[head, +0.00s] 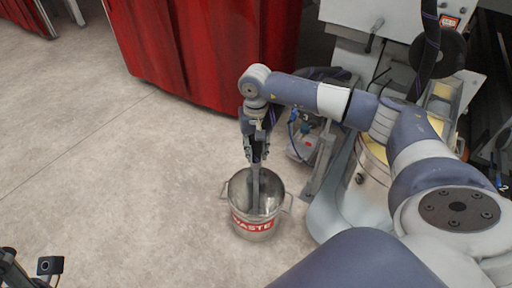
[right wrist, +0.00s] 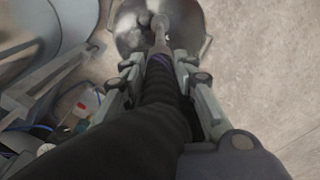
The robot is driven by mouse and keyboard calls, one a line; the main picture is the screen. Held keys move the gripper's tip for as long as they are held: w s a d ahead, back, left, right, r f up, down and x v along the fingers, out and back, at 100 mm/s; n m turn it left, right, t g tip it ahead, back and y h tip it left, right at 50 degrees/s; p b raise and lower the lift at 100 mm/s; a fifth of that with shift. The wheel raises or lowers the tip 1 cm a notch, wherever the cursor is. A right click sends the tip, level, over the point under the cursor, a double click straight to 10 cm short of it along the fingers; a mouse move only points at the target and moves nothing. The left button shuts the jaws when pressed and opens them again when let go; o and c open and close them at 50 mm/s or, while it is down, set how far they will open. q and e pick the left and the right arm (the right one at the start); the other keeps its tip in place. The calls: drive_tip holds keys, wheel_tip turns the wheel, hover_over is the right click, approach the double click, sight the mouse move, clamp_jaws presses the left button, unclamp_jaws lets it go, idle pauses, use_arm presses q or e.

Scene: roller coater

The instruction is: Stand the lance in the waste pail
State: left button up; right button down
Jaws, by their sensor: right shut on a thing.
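The waste pail (head: 240,222) is a metal bucket with side handles and a red WASTE label, upright on the floor. My right gripper (head: 254,158) is above it, pointing down and shut on the lance (head: 255,187). The grey lower part of the lance hangs nearly upright inside the pail's mouth; I cannot tell whether its tip touches the bottom. In the right wrist view the lance (right wrist: 160,35) runs from between the fingers toward the pail (right wrist: 190,14), with a dark wrapped part near the camera. Dark parts of my left gripper (head: 22,268) show at the lower left edge, its fingers unclear.
A red curtain (head: 210,55) hangs behind the pail. The coater machine (head: 385,25) stands at the back right, with its grey base (head: 338,190) close right of the pail. A container with a blue cable (head: 303,143) sits behind. Floor to the left is clear.

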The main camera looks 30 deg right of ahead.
drive_tip(key=shift+f, duration=0.3)
idle(0.4)
drive_tip(key=shift+f+b, duration=0.75)
drive_tip(key=shift+f, duration=0.15)
drive_tip(key=c, duration=1.7)
unclamp_jaws()
drive_tip(key=o, duration=0.4)
drive_tip(key=shift+o, duration=0.4)
wheel_tip(320, 180, up, 12)
